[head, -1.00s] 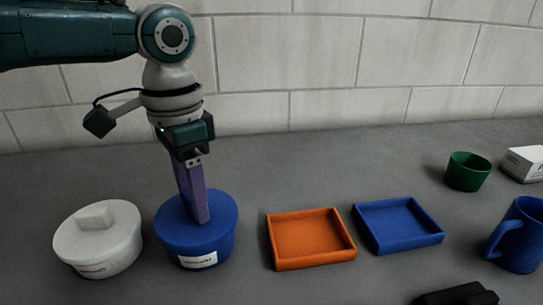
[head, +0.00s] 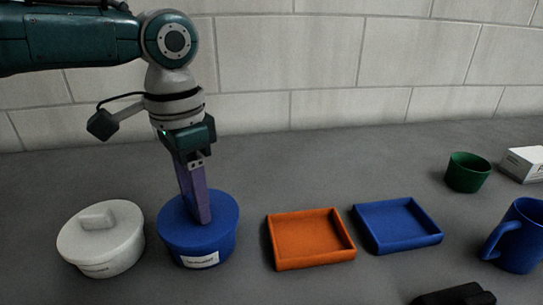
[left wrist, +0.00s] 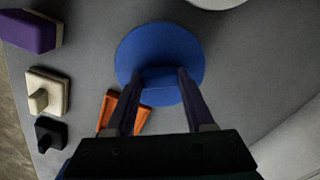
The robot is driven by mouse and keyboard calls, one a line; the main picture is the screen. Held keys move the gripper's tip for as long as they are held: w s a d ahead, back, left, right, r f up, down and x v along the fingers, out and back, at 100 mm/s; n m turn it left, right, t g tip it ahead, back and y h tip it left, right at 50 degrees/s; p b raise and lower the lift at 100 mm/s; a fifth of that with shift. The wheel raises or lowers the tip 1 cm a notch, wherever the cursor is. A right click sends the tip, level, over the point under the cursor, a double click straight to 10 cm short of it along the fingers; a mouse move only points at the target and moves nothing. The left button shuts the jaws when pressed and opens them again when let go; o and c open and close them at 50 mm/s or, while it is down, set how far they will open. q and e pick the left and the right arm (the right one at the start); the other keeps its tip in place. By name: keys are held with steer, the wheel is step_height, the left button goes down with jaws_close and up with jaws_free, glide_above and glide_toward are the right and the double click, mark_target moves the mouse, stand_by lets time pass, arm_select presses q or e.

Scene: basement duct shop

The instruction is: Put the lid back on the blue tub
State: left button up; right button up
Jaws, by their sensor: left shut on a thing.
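The blue tub (head: 186,252) stands upright on the grey counter, with a pale label on its front. Its blue lid (head: 219,205) lies flat across the top, and I see no gap at the front rim. My left gripper (head: 203,221) points down over the lid, its purple fingers shut on the lid's grip. In the left wrist view the lid (left wrist: 160,50) is a round blue disc with the fingers (left wrist: 158,75) closed at its lower middle. The fingers mostly hide the grip. My right gripper is not in view.
A white lidded tub (head: 105,262) stands close on the left. An orange tray (head: 312,262) and a blue tray (head: 402,240) lie to the right. Farther right are a green cup (head: 467,174), a blue mug (head: 520,240), a white box (head: 524,163) and a dark object (head: 455,295).

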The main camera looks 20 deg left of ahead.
arm_select(q)
steer(key=o, duration=1.4)
steer(key=shift+o, duration=0.3)
steer(key=shift+o, duration=0.6)
step_height(320, 180, up, 7)
steer(key=p, duration=0.8)
